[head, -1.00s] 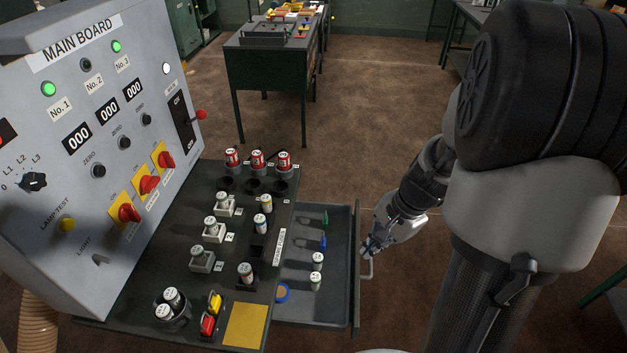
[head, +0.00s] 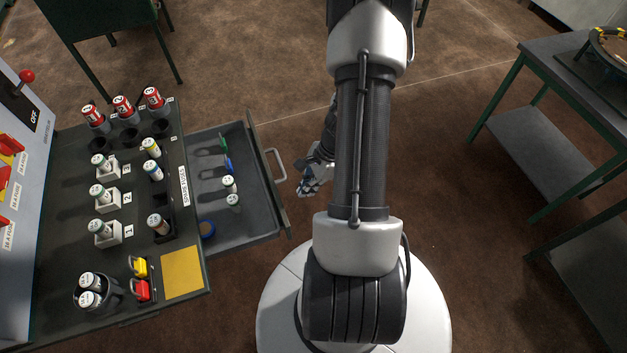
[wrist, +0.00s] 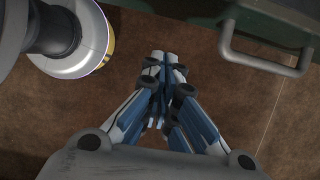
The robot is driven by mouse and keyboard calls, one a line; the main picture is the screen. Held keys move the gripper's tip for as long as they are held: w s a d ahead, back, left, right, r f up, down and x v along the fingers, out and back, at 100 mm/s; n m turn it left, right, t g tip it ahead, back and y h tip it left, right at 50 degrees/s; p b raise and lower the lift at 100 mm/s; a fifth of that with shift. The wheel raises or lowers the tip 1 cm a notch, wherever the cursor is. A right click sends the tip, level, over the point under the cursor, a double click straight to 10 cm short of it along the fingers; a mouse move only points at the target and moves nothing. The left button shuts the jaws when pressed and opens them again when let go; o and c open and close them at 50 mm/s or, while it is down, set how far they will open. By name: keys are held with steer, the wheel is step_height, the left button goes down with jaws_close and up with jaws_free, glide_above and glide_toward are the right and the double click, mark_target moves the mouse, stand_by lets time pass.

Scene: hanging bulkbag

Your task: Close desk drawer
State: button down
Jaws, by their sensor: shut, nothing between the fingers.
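The desk drawer (head: 245,215) is pulled out to the right from under the dark desk (head: 60,250) in the head view. Its metal handle (head: 277,176) sticks out from the front panel; the handle also shows at the upper right in the wrist view (wrist: 262,62). My gripper (head: 303,192) is to the right of the handle and apart from it. In the wrist view my gripper (wrist: 165,60) has its fingertips together, with nothing between them, over the brown floor. The drawer holds two small white-topped cylinders (head: 229,184), green and blue items and a round blue-rimmed thing.
On the desk stand several labelled cylinders, red-topped ones (head: 123,104) at the back, and yellow and red clips (head: 141,278). A table with green legs (head: 590,75) stands at the right. Brown floor (head: 450,170) between is clear.

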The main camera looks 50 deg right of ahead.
steer(key=shift+w+a+f+b, duration=0.2)
steer(key=shift+w+a, duration=0.2)
steer(key=shift+a, duration=0.25)
steer(key=shift+w+a+f+b, duration=0.25)
steer(key=shift+w+a, duration=0.15)
steer(key=shift+a, duration=0.25)
steer(key=shift+w+a+f+b, duration=0.2)
steer(key=shift+w+a, duration=0.2)
steer(key=shift+a, duration=0.25)
steer(key=shift+a, duration=0.1)
